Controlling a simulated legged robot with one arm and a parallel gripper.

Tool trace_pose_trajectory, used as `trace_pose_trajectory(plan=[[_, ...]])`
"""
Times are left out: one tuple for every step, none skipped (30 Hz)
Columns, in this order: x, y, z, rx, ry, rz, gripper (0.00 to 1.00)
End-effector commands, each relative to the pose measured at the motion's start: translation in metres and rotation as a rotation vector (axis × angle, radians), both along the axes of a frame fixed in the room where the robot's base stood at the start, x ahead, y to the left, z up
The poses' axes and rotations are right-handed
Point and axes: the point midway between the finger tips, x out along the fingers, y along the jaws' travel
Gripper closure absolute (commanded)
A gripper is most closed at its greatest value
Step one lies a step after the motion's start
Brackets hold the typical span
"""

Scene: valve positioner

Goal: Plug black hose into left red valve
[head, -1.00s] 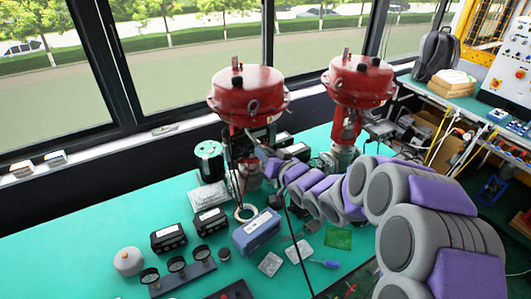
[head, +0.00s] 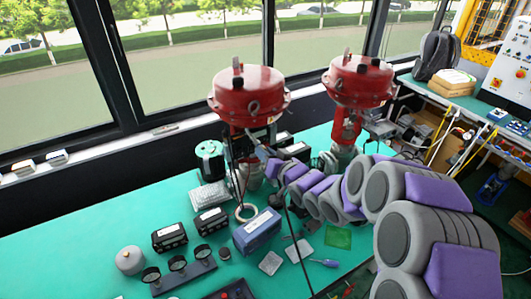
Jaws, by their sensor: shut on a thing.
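The left red valve (head: 250,95) stands upright at the back of the teal table, with a darker body below its red head. A black hose (head: 293,235) runs up from the table's front edge towards my gripper. My arm reaches in from the right. My gripper (head: 262,152) is at the left valve's body, just below the red head, and is shut on the black hose. The hose end and the valve port are too small and too covered to tell whether they touch. A second red valve (head: 357,82) stands to the right.
The teal table (head: 80,245) holds black boxes (head: 169,236), a blue box (head: 257,231), a row of gauges (head: 178,264), a grey round part (head: 129,260) and a screwdriver (head: 325,262). Windows stand behind. The table's left part is clear.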

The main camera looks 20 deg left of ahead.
Motion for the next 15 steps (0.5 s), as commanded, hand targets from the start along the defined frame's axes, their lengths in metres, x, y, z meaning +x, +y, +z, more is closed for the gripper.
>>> trace_pose_trajectory(plan=[[0.0001, 0.0001, 0.0001, 0.000, 0.000, 0.000, 1.00], [0.0003, 0.0001, 0.0001, 0.000, 0.000, 0.000, 1.00], [0.0004, 0.0003, 0.0001, 0.000, 0.000, 0.000, 1.00], [0.0006, 0.0005, 0.0001, 0.000, 0.000, 0.000, 1.00], [0.0008, 0.0007, 0.0002, 0.000, 0.000, 0.000, 1.00], [0.0012, 0.0011, 0.0002, 0.000, 0.000, 0.000, 1.00], [0.0014, 0.0014, 0.0002, 0.000, 0.000, 0.000, 1.00], [0.0017, 0.0017, 0.0003, 0.000, 0.000, 0.000, 1.00], [0.0021, 0.0020, 0.0004, 0.000, 0.000, 0.000, 1.00], [0.0024, 0.0023, 0.0005, 0.000, -0.001, 0.000, 1.00], [0.0028, 0.0026, 0.0005, 0.000, -0.001, 0.000, 1.00], [0.0032, 0.0030, 0.0007, 0.000, -0.001, 0.000, 1.00], [0.0034, 0.0033, 0.0008, 0.000, -0.001, 0.000, 1.00], [0.0037, 0.0035, 0.0007, 0.000, -0.001, 0.000, 1.00], [0.0042, 0.0040, 0.0009, 0.000, -0.001, 0.000, 1.00]])
